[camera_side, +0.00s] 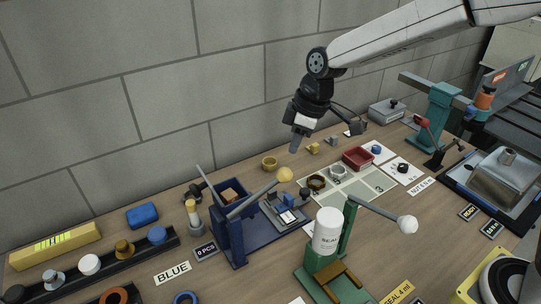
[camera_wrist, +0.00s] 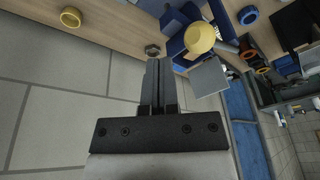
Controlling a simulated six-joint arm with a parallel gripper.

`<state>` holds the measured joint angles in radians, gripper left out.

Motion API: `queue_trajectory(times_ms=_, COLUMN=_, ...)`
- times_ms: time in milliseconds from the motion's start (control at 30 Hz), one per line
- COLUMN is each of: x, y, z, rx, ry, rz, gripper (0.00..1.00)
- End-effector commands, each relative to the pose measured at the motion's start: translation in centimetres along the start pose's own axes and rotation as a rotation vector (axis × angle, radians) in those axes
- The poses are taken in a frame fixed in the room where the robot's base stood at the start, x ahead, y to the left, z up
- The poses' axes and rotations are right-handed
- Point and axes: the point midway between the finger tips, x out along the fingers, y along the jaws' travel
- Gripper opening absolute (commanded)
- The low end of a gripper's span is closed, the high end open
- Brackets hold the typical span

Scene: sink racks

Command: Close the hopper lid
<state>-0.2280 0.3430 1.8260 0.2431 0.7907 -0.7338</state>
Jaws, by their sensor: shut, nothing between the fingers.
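A blue bench device (camera_side: 232,240) stands left of centre in the side view, with an open-topped box holding something brown. A thin grey panel (camera_side: 205,184) stands tilted up at its back left and looks like the raised hopper lid. In the wrist view a flat grey plate (camera_wrist: 208,78), right of the fingers, seems to be the same lid. A lever with a yellow ball knob (camera_side: 285,174) rises from the device; the knob also shows in the wrist view (camera_wrist: 201,37). My gripper (camera_side: 295,146) is shut and empty, pointing down, above and right of the device, apart from the lid.
A yellow ring (camera_side: 270,163) lies behind the device near the wall. A white bottle (camera_side: 327,232) and green press with a white-knobbed lever (camera_side: 407,224) stand in front. A red tray (camera_side: 357,158) is at right. The wall is close behind my gripper.

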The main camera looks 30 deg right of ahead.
Motion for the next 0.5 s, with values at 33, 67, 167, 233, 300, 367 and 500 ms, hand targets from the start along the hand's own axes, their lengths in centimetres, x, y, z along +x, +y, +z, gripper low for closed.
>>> queue_trajectory(times_ms=33, x=-0.1, y=-0.3, z=-1.6, rx=-0.056, ry=0.008, rz=-0.017, gripper=0.0)
queue_trajectory(times_ms=67, x=-0.1, y=-0.6, z=-2.4, rx=-0.089, ry=0.012, rz=-0.029, gripper=0.0)
queue_trajectory(times_ms=167, x=-0.4, y=-1.4, z=-5.3, rx=-0.205, ry=0.031, rz=-0.066, gripper=0.0)
queue_trajectory(times_ms=233, x=-0.6, y=-2.2, z=-7.2, rx=-0.29, ry=0.046, rz=-0.093, gripper=0.0)
queue_trajectory(times_ms=300, x=-0.9, y=-3.0, z=-9.1, rx=-0.375, ry=0.063, rz=-0.119, gripper=0.0)
queue_trajectory(times_ms=367, x=-1.1, y=-3.8, z=-10.6, rx=-0.447, ry=0.079, rz=-0.141, gripper=0.0)
queue_trajectory(times_ms=500, x=-1.6, y=-5.5, z=-13.5, rx=-0.593, ry=0.114, rz=-0.185, gripper=0.0)
